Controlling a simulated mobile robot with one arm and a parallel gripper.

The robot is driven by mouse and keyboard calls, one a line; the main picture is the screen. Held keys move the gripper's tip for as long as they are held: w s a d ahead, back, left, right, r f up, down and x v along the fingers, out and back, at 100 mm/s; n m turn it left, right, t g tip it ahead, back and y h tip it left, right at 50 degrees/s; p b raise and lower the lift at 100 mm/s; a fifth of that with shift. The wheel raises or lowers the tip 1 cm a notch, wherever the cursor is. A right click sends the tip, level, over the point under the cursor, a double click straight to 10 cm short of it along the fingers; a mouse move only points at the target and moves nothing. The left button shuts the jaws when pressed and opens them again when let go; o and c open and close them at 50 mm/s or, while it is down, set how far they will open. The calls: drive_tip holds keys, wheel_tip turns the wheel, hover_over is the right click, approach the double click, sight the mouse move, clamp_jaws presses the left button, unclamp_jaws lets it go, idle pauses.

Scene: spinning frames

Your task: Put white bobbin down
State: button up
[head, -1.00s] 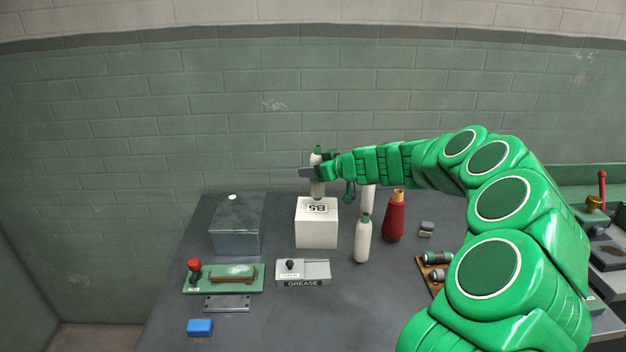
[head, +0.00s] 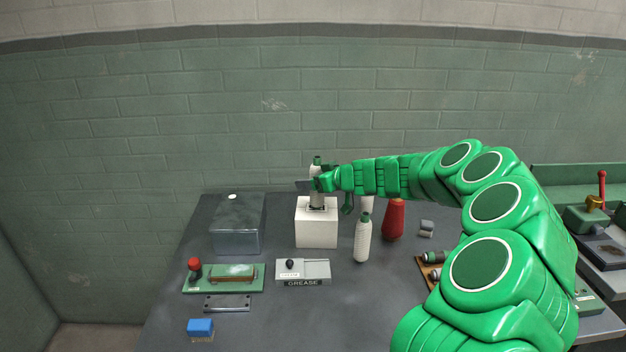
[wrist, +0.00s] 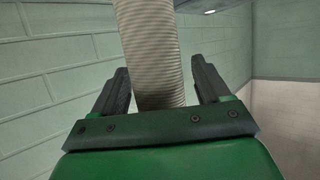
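The white bobbin (head: 316,199) with a dark green tip stands upright on top of the white box (head: 316,232), its foot seeming to rest on the box's label. My gripper (head: 315,184) is around its upper part. In the wrist view the ribbed bobbin (wrist: 152,50) passes between the two fingers of my gripper (wrist: 160,82). A gap shows between the bobbin and the right finger; the left finger is very close to it. The fingers look open. They partly hide the bobbin in the head view.
Another white bobbin (head: 363,240) and a red cone (head: 394,219) stand right of the box, with one more pale bobbin (head: 367,203) partly behind my arm. A grey metal box (head: 237,228) is at left. A grease tray (head: 303,271) lies in front.

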drive_tip(key=shift+r, duration=0.1)
drive_tip(key=shift+s+d+r, duration=0.15)
drive_tip(key=shift+s+d, duration=0.05)
drive_tip(key=shift+d, duration=0.05)
drive_tip(key=v, duration=0.2)
drive_tip(key=shift+s+d+r, duration=0.1)
drive_tip(key=shift+s+r, duration=0.1)
drive_tip(key=shift+r, duration=0.1)
wheel_tip(320, 180, up, 5)
drive_tip(key=shift+w+r, duration=0.1)
drive_tip(key=shift+r, duration=0.65)
